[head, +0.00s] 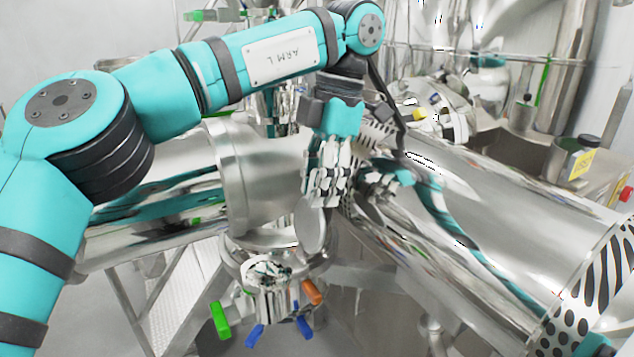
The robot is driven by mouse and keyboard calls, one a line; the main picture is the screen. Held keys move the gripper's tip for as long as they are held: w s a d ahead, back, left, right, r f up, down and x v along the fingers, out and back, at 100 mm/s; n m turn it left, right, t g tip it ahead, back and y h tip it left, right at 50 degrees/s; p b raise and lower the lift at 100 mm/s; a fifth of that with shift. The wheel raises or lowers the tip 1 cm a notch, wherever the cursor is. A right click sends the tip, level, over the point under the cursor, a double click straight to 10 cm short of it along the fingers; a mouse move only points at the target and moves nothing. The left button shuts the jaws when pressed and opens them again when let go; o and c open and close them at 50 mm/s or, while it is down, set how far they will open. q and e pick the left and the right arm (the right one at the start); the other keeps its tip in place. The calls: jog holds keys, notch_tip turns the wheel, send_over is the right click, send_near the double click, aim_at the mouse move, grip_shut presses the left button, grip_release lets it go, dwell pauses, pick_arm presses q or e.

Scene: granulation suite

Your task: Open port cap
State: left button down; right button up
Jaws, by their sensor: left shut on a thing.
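My left gripper (320,190) points down at the middle of the head view, in front of the steel vessel's flange. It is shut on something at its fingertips. A polished round metal disc (312,228), which looks like the port cap, stands nearly on edge right below the fingers. Its upper rim, where it meets the fingertips, is partly hidden. Below and left of it is a round steel port fitting (268,272). The disc appears beside this fitting, tilted, not flat over it; whether they touch at a hinge I cannot tell. My right gripper is not in view.
Green (221,320), blue (255,336) and orange (312,291) handles stick out below the fitting. A large steel cylinder (480,220) lies close on the right, and the steel vessel (265,170) on the left. A bench with a yellow-labelled container (583,163) stands at right.

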pick_arm(q)
jog(key=c, duration=1)
grip_release()
jog(key=shift+f, duration=0.1)
jog(key=shift+o, duration=0.2)
jog(key=shift+a, duration=0.1)
